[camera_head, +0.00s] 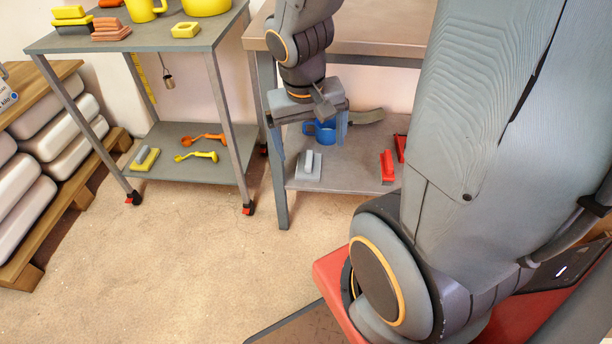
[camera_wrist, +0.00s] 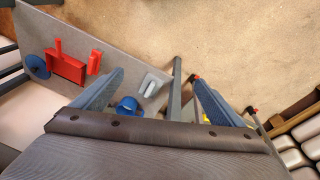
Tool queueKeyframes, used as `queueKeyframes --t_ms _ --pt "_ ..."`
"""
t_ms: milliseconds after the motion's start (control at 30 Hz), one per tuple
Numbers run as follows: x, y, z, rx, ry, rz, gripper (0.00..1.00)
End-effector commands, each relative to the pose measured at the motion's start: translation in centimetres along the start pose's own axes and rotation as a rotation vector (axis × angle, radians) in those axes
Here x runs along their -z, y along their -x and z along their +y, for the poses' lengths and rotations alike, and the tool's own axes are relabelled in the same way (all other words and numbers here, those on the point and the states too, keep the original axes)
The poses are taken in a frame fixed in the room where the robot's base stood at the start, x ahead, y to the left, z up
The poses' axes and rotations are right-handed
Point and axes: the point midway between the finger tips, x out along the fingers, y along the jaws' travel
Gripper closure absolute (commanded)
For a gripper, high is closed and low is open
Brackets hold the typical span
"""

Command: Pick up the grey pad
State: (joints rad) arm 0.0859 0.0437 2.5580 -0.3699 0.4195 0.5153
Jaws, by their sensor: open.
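The grey pad (camera_head: 308,166) is a flat light-grey block with a raised grip on top. It lies on the lower shelf (camera_head: 340,178) of the right-hand table, near its left front corner. It also shows in the wrist view (camera_wrist: 152,83), between the fingers in the picture. My gripper (camera_head: 311,140) is open and empty, with blue fingers pointing down. In the head view it appears above and behind the pad, apart from it. The wrist view shows both fingers (camera_wrist: 158,78) spread wide, with a gap to the pad.
A blue mug (camera_head: 325,132) stands behind the pad. The table's front-left leg (camera_head: 278,180) is close to the pad. A left cart (camera_head: 215,168) holds yellow and orange items. The floor in front is clear.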

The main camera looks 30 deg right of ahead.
Motion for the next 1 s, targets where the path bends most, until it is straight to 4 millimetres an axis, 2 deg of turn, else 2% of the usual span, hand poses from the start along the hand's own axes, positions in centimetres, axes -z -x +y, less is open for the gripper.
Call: queueKeyframes --t_ms 33,200,800,1000 --pt "0.5 -2.5 -0.1 -0.005 -0.016 0.01 0.08" --pt "2.0 -7.5 -0.1 -0.017 -0.071 0.048 0.08" --pt "6.8 -24.8 -0.9 -0.004 -0.257 0.164 0.08" --pt "7.9 -29.1 -1.3 0.013 -0.305 0.189 0.08"
